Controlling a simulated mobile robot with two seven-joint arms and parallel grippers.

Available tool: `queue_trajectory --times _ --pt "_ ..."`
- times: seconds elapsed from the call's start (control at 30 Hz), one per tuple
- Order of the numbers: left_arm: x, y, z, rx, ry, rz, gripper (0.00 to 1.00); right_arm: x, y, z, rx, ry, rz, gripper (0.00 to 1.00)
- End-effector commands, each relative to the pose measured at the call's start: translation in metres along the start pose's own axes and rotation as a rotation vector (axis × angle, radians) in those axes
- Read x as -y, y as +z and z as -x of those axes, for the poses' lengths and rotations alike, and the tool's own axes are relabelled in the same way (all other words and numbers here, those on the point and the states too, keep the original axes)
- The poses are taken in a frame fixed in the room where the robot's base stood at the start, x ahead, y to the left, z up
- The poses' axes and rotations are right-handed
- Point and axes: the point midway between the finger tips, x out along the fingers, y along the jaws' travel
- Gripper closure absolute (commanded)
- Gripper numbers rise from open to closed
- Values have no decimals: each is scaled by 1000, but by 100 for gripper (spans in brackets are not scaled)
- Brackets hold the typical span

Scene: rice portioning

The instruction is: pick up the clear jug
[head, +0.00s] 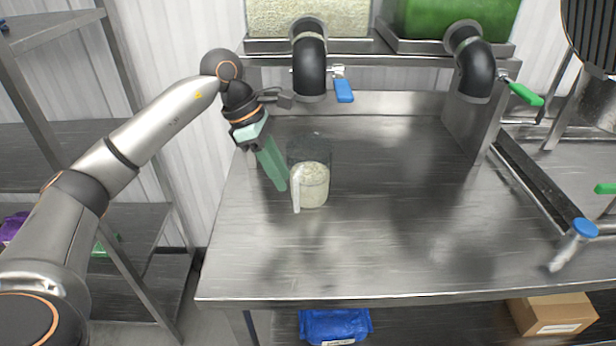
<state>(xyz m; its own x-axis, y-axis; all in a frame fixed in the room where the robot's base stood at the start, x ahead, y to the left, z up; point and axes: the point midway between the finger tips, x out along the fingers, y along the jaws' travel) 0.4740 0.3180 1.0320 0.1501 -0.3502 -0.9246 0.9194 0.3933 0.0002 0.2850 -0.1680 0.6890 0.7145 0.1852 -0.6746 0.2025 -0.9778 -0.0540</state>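The clear jug (314,188) stands upright on the steel table below the left dispenser pipe. It holds pale rice, and its handle (296,190) is on its left front side. My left gripper (282,184) has green fingers that point down and right, with their tips just left of the jug, close to the handle. The fingers overlap from this angle, so the gap between them is hidden. I cannot tell if they touch the handle. My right gripper is out of view.
A black pipe with a blue-handled valve (343,91) hangs behind the jug. Another pipe (473,62) with a green handle is at the right. The steel table (400,240) is clear in front and right of the jug. A cardboard box (552,314) sits below.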

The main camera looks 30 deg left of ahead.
Motion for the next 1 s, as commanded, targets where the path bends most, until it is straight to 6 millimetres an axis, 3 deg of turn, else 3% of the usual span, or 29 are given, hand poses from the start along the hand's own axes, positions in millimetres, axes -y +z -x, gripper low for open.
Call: queue_trajectory --times 0.6,0.9,1.0 --pt "4 5 -72 1 -2 1 68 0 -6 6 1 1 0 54" --pt "3 5 -77 1 1 0 68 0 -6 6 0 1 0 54" --pt "3 5 -77 2 1 0 79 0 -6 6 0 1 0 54"
